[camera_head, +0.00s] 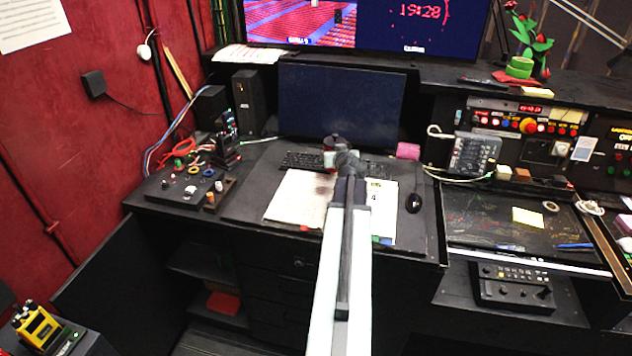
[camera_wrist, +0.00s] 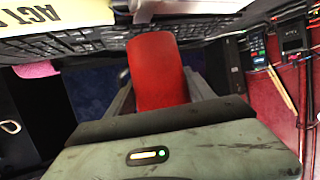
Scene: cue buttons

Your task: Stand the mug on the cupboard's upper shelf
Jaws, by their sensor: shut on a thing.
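My gripper (camera_wrist: 161,92) is shut on a smooth red object (camera_wrist: 157,65) with a rounded end, seen between its two fingers in the wrist view. In the head view my gripper (camera_head: 342,153) is over the desk, in front of the dark monitor, and my arm hides part of the papers. No other mug can be made out. An open dark compartment with shelves (camera_head: 205,268) is under the desk's left part; I cannot tell if it is the cupboard.
The desk (camera_head: 262,183) carries a monitor (camera_head: 341,100), a keyboard (camera_head: 300,160), papers (camera_head: 293,198) and a black mouse (camera_head: 414,203). Control panels (camera_head: 512,287) fill the right side. A red thing (camera_head: 223,303) lies in the lower compartment. A red wall (camera_head: 85,150) bounds the left.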

